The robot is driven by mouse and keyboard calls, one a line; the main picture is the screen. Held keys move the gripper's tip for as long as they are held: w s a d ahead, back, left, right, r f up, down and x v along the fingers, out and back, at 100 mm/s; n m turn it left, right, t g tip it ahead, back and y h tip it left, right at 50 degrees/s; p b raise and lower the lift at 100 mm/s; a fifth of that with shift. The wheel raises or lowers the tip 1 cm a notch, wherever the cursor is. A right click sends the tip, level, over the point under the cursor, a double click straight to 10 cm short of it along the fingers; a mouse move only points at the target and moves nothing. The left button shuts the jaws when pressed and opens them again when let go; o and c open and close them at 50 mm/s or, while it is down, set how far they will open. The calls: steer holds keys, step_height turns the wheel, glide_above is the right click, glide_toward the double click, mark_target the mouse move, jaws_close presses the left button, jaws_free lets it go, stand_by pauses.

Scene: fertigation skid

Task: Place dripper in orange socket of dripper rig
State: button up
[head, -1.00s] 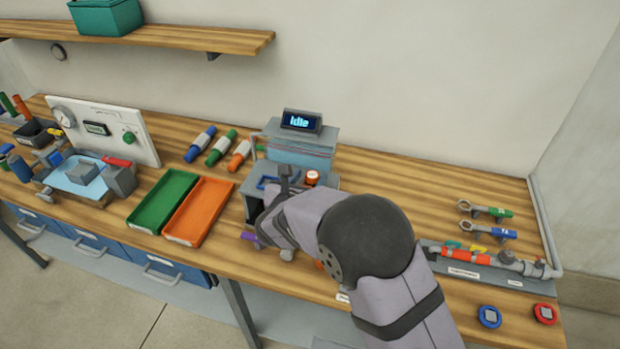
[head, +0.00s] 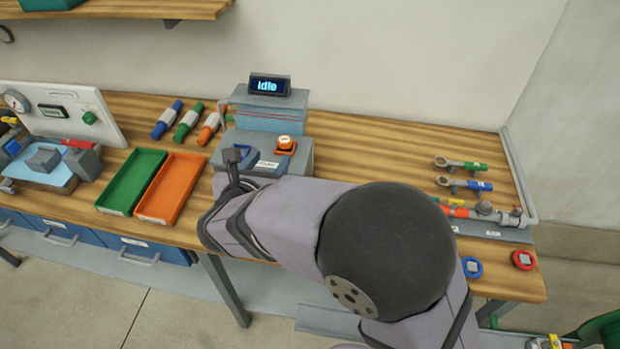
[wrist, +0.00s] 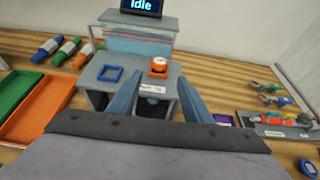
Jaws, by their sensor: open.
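The dripper rig (head: 300,160) is a grey box with a blue square socket and an orange square socket on top. A round orange dripper with a pale top (head: 286,141) sits at the orange socket; it also shows in the wrist view (wrist: 158,66). It looks upright, but how deep it sits I cannot tell. The blue socket (wrist: 110,74) looks empty. My gripper (wrist: 156,92) is open, its two blue-grey fingers apart with nothing held between them. It is in front of the rig, on the near side of the dripper. In the head view my arm hides part of the rig's front.
A display reading "Idle" (head: 270,85) stands behind the rig. Green (head: 133,181) and orange (head: 171,188) trays lie left. Blue, green and orange cylinders lie behind the trays. A pipe assembly (head: 485,211) and two ring-ended tools are right. Bare wood (head: 370,150) lies between.

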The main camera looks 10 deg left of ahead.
steer(key=s+d+f+m+g+h, duration=0.2)
steer(key=d+f+m+g+h, duration=0.15)
steer(key=d+m, duration=0.7)
steer(key=s+d+f+m+g+h, duration=0.2)
steer(key=d+f+m+g, duration=0.25)
steer(key=d, duration=1.15)
steer(key=s+d+f+m+g+y, duration=0.2)
steer(key=s+d+m, duration=0.1)
steer(key=s+m, duration=0.4)
steer(key=s+d+f+m+g+y, duration=0.1)
steer(key=s+d+m+g+y, duration=0.2)
steer(key=s+m, duration=0.4)
steer(key=d+m, duration=0.1)
steer(key=m, duration=0.6)
steer(key=shift+s+f+g, duration=0.3)
steer(key=shift+f, duration=0.1)
